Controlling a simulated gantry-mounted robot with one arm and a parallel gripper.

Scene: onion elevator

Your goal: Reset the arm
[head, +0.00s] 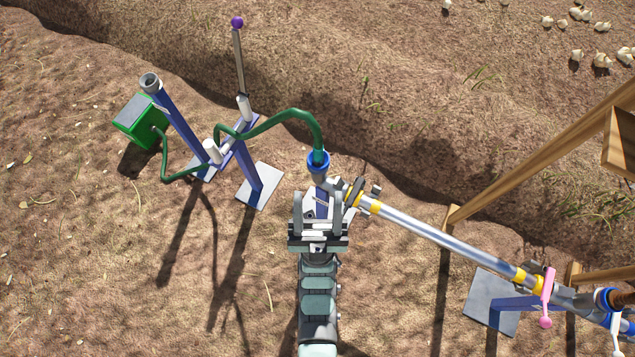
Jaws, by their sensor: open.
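My gripper (318,207) is in the middle of the head view, at the end of my grey-green arm that comes up from the bottom edge. Its two grey fingers stand apart and point up the picture, with nothing held between them. Just beyond the fingers is a blue pipe fitting (318,163) with a green hose (290,115) joined to its top. Part of the blue post under the fitting is hidden by my gripper. I cannot tell whether the fingers touch the post.
A silver pipe (445,237) with yellow bands runs right from the fitting to a pink-handled valve (547,297). A purple-knobbed lever (237,22), blue posts and a green box (140,120) stand upper left. A wooden frame (560,145) is at right. Bare soil lies lower left.

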